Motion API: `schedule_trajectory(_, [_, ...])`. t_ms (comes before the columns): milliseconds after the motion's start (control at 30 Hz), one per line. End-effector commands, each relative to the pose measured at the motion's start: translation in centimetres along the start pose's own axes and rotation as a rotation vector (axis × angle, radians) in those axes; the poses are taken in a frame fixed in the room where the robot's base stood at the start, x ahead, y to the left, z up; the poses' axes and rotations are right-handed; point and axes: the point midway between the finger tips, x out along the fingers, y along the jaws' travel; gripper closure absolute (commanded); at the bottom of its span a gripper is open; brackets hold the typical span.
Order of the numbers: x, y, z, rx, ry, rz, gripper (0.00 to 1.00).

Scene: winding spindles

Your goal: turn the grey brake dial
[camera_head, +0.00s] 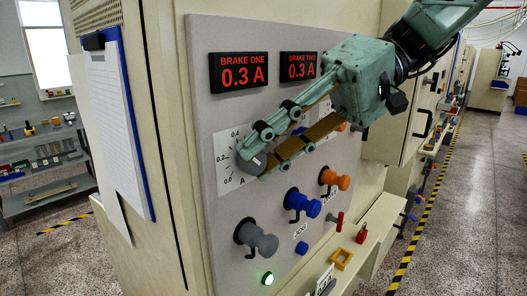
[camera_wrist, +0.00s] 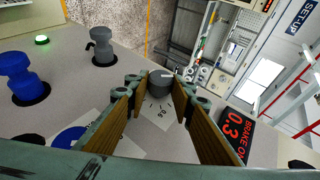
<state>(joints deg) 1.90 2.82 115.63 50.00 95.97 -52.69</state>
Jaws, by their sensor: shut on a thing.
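The grey brake dial (camera_head: 251,163) sits on a white scale plate on the upright panel, below the BRAKE ONE display (camera_head: 238,73), which reads 0.3 A. My gripper (camera_head: 263,149) reaches in from the upper right and is shut on the grey dial, one finger on each side. In the wrist view the dial (camera_wrist: 160,88) shows between the fingertips, with part of its scale beside it. The BRAKE TWO display (camera_head: 299,66) also reads 0.3 A.
Below the dial, grey (camera_head: 256,241), blue (camera_head: 303,204) and orange (camera_head: 334,180) spindles stick out of the panel. A green lamp (camera_head: 267,278) is lit at the bottom. A clipboard (camera_head: 116,130) hangs at the left. My fingers partly cover a second plate.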

Motion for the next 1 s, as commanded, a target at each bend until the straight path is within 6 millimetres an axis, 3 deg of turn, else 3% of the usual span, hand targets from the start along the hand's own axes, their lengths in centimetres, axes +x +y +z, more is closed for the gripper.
schedule_trajectory(200, [0.0, 0.0, 0.0, 0.000, 0.000, 0.000, 0.88])
schedule_trajectory(233, [0.0, 0.0, 0.0, 0.000, 0.000, 0.000, 0.76])
schedule_trajectory(367, [0.0, 0.0, 0.0, 0.000, 0.000, 0.000, 0.64])
schedule_trajectory(767, [-0.1, 0.0, 0.0, 0.000, 0.000, 0.001, 0.64])
schedule_trajectory(1000, [-1.2, 0.1, -0.1, 0.000, 0.001, 0.001, 0.64])
